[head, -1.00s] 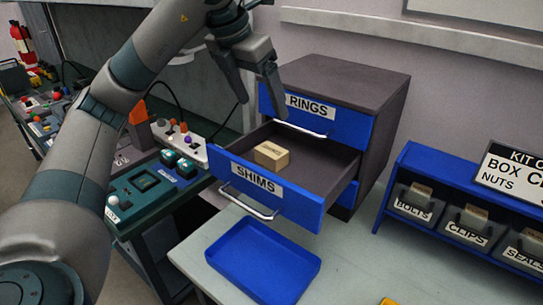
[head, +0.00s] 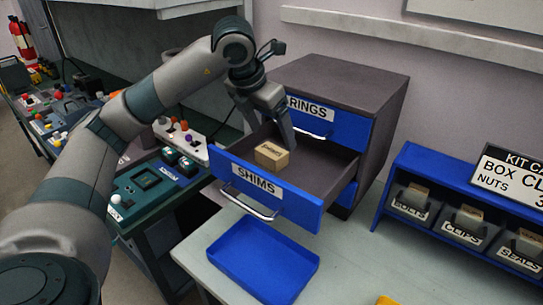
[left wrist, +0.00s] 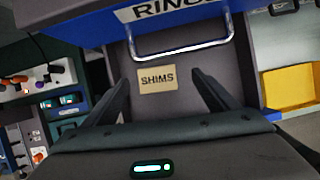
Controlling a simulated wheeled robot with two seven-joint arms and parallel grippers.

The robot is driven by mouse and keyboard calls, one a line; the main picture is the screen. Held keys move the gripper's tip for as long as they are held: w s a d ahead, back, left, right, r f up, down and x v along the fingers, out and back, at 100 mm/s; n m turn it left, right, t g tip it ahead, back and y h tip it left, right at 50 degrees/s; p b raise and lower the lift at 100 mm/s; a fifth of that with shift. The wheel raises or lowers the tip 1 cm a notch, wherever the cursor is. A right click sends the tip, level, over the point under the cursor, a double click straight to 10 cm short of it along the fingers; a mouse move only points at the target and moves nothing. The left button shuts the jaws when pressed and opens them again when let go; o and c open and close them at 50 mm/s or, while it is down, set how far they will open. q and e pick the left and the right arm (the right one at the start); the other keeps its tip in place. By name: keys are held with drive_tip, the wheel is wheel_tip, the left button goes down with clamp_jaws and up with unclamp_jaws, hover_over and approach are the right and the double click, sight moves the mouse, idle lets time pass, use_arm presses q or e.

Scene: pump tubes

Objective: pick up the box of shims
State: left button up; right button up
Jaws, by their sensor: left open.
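The box of shims (head: 271,155) is a small tan carton inside the pulled-out drawer labelled SHIMS (head: 262,188). In the left wrist view the box (left wrist: 158,79) lies on the drawer floor with its SHIMS label facing up, between and beyond the fingertips. My left gripper (head: 270,138) is over the drawer, just above and behind the box. Its fingers are spread and empty, and one of them is partly hidden. My right gripper is not in view.
The RINGS drawer (head: 309,109) above is closed, its handle close to my left gripper. A blue tray (head: 262,262) sits on the table below the open drawer. A blue rack (head: 397,178) with labelled bins stands at right. A control panel (head: 150,186) is at left.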

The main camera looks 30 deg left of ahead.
sight(272, 150)
use_arm(q)
drive_tip(key=shift+a+f+p, duration=0.25)
drive_tip(key=shift+f+p, duration=0.35)
drive_tip(key=shift+f, duration=0.2)
drive_tip(key=f, duration=0.1)
drive_tip(key=p, duration=0.1)
drive_tip(key=f, duration=0.1)
drive_tip(key=shift+w+a+f, duration=0.1)
drive_tip(key=shift+w+f, duration=0.15)
drive_tip(key=shift+f, duration=0.1)
drive_tip(key=shift+w+f, duration=0.25)
drive_tip(key=shift+f, duration=0.25)
drive_tip(key=c, duration=1.2)
